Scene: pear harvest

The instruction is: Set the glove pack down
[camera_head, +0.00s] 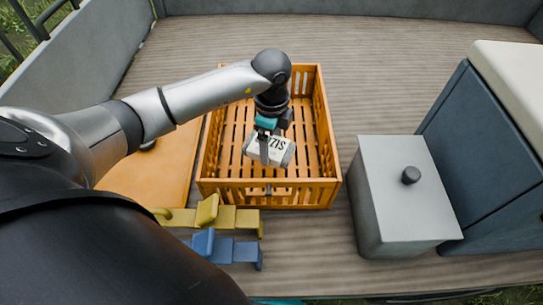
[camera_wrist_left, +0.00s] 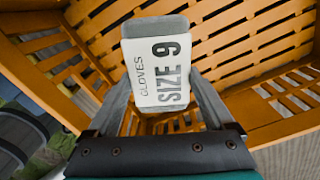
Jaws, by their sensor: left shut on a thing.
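The glove pack (camera_head: 267,149) is a small white and grey pack with dark lettering. In the left wrist view the pack (camera_wrist_left: 160,72) reads "GLOVES SIZE 9". My left gripper (camera_head: 268,150) is shut on it, with one finger on each side. The pack is held tilted over the orange slatted crate (camera_head: 325,130), towards its front part. The crate's slats (camera_wrist_left: 240,30) show behind the pack, and nothing else is seen inside. The exact height of the pack above the crate floor is hard to tell. My right gripper is not in view.
A grey box with a knobbed lid (camera_head: 395,170) stands right of the crate, beside a dark blue seat-like block (camera_head: 480,140). Yellow (camera_head: 225,217) and blue (camera_head: 225,248) items lie in front. An orange-tan board (camera_head: 150,175) lies left. The ribbed floor behind is clear.

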